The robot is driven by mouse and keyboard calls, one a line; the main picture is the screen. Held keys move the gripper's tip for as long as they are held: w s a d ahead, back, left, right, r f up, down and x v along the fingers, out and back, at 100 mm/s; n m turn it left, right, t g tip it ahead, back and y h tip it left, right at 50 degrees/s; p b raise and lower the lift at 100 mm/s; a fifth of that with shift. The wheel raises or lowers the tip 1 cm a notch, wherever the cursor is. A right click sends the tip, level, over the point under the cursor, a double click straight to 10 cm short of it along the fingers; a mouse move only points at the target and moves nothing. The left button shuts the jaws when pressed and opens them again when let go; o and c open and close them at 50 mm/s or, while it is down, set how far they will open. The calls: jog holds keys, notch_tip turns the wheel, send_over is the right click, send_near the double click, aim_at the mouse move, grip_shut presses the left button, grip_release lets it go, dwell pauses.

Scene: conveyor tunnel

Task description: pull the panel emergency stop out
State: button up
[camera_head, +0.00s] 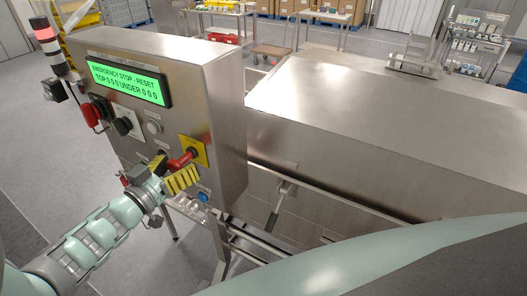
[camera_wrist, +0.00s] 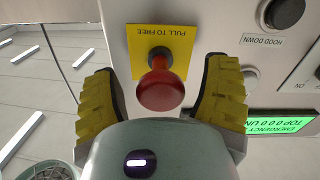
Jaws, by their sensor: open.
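The panel emergency stop (camera_head: 180,160) is a red mushroom button on a yellow plate, on the front of a steel control panel (camera_head: 215,140). In the wrist view the red button (camera_wrist: 161,90) stands out from the yellow plate (camera_wrist: 182,45) marked "PULL TO FREE". My gripper (camera_head: 172,172) is at the panel. In the wrist view its yellow ribbed fingers (camera_wrist: 160,95) are open, one on each side of the button, with visible gaps to it. The panel display (camera_head: 125,83) is green and reads "EMERGENCY STOP - RESET".
A red padlock-like part (camera_head: 92,114) and a black knob (camera_head: 122,126) are on the panel, up and left of the button. A black "HOOD DOWN" button (camera_wrist: 284,14) shows in the wrist view. The steel tunnel hood (camera_head: 350,120) extends to the right, with a handle (camera_head: 278,207) below.

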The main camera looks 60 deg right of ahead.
jog(key=a, duration=1.2)
jog(key=shift+s, duration=0.45)
